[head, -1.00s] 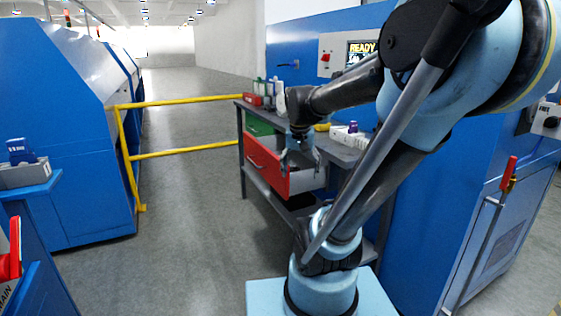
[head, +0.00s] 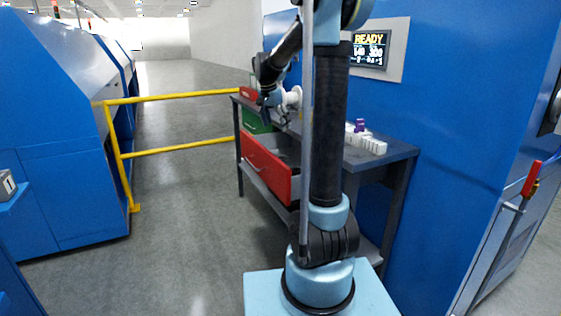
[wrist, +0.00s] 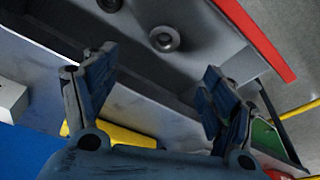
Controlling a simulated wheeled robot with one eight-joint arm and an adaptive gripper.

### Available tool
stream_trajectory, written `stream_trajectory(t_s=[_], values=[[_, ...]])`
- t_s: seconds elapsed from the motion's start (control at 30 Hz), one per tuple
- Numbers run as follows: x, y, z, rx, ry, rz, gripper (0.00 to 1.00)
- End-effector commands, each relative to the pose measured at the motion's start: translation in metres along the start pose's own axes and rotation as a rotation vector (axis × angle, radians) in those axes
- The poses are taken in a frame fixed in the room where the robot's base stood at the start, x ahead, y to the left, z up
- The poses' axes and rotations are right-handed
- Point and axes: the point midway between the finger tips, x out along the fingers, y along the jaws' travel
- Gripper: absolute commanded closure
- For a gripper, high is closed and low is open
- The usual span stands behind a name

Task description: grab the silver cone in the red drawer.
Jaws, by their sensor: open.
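The red drawer (head: 268,168) stands open under the workbench in the head view. In the wrist view its red front edge (wrist: 255,38) crosses the upper right, and its grey inside shows. A round silver-grey piece with a dark centre (wrist: 164,39) lies in the drawer, seen end-on; it may be the cone. A second round grey piece (wrist: 110,4) is cut off at the top edge. My gripper (wrist: 158,61) is open and empty, its fingers apart below the first piece in the picture. In the head view my gripper (head: 273,110) is above the bench's far part.
The bench top (head: 385,154) holds white boxes (head: 368,144) and a small red bin (head: 247,93). A blue machine (head: 455,120) stands behind. A yellow rail (head: 180,148) is left; floor before the bench is clear.

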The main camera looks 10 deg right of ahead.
Motion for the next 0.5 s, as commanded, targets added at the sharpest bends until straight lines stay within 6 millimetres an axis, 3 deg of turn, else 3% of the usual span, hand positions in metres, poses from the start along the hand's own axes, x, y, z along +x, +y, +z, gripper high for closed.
stream_trajectory(t_s=[0.17, 0.5], values=[[0.01, -0.009, -0.003, 0.015, 0.003, 0.002, 0.23], [0.065, -0.011, -0.001, 0.01, 0.003, 0.001, 0.23]])
